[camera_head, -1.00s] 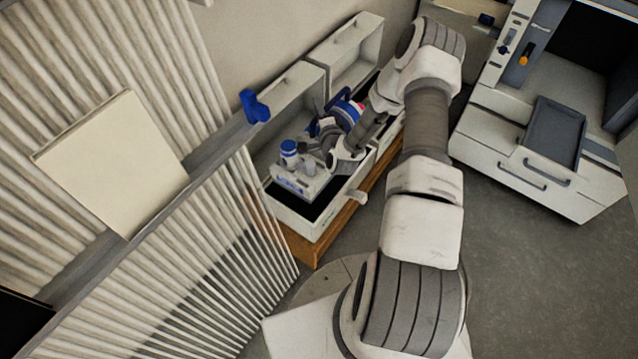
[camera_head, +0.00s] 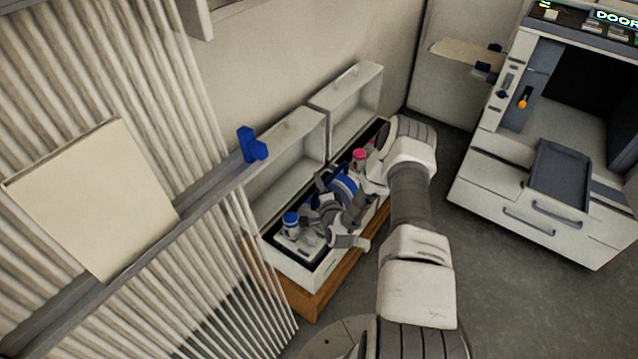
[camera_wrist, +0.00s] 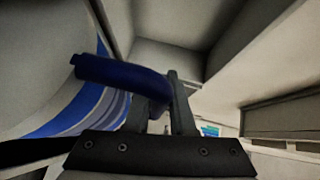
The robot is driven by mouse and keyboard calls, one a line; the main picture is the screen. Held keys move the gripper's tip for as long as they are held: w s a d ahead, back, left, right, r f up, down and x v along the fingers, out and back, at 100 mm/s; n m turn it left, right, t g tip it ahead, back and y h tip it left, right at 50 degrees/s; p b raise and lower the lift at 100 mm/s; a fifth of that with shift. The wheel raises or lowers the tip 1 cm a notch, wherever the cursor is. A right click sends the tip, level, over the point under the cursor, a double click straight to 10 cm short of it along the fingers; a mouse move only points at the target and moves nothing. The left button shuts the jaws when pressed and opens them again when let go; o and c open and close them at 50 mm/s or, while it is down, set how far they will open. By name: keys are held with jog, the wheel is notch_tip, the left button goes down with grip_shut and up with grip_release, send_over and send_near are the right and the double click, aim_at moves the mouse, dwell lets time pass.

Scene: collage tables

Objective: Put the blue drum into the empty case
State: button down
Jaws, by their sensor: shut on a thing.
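My gripper (camera_wrist: 172,90) is shut on the blue handle of the blue drum (camera_wrist: 120,75). Blue and white stripes show on the drum's round body at the left of the wrist view. The right case (camera_head: 350,108), also open, holds a red-capped thing (camera_head: 359,154).
Both cases stand on a wooden bench (camera_head: 312,300) against the wall. A corrugated panel with a grey rail (camera_head: 205,195) and a blue bracket (camera_head: 250,147) is close on the left. A white machine with a dark tray (camera_head: 560,180) stands at right. Grey floor is clear between.

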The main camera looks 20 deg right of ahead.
jog(key=shift+w+f+b, duration=0.1)
jog(key=shift+f+b, duration=0.55)
jog(key=shift+f, duration=1.4)
jog(key=c, duration=0.8)
grip_release()
jog(key=shift+f, duration=0.1)
jog(key=shift+o, duration=0.2)
